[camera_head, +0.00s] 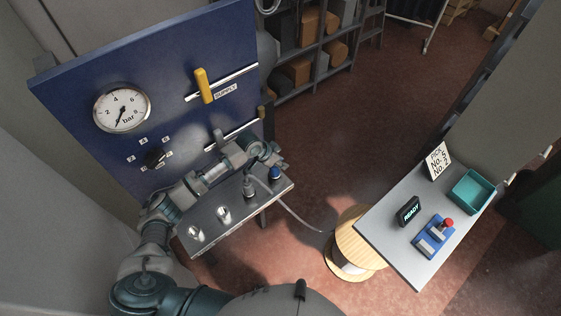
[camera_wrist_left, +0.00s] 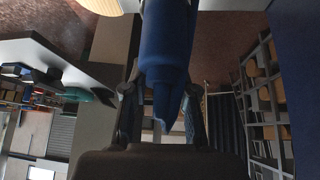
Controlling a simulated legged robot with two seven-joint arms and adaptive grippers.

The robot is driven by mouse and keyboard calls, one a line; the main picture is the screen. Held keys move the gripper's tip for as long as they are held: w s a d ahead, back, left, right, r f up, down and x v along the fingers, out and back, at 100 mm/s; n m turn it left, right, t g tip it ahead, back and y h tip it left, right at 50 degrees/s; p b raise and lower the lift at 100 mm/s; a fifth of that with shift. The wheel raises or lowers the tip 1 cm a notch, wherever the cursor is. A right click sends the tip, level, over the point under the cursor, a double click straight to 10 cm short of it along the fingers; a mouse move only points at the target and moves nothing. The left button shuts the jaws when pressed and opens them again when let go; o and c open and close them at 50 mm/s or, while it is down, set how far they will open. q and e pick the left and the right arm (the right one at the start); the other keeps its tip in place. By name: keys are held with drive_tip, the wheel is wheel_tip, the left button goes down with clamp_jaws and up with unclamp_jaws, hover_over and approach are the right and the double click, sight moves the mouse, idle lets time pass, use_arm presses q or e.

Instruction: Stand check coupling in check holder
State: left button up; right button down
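A blue-topped coupling (camera_head: 275,174) stands at the right end of the grey metal shelf (camera_head: 212,228) under the blue panel. My left gripper (camera_head: 272,160) is right at it, just above and behind. In the left wrist view, a blue tapered body (camera_wrist_left: 166,50) lies between my two fingers (camera_wrist_left: 163,95), large and close. Whether the fingers press on it is unclear. A grey coupling (camera_head: 250,186) with a hose stands left of the blue one. Two silver fittings (camera_head: 195,235) (camera_head: 222,212) sit further left. No label marks the check holder. My right gripper is not in view.
The blue panel (camera_head: 90,95) carries a pressure gauge (camera_head: 122,109) and a yellow supply lever (camera_head: 204,86). The pale hose (camera_head: 300,222) runs toward a wooden spool (camera_head: 352,240). A side table (camera_head: 385,228) holds a teal bin (camera_head: 473,192), a READY display (camera_head: 409,211) and a red-button box (camera_head: 435,235).

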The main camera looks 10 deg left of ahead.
use_arm(q)
drive_tip(key=v, duration=1.2)
drive_tip(key=shift+w+f, duration=0.1)
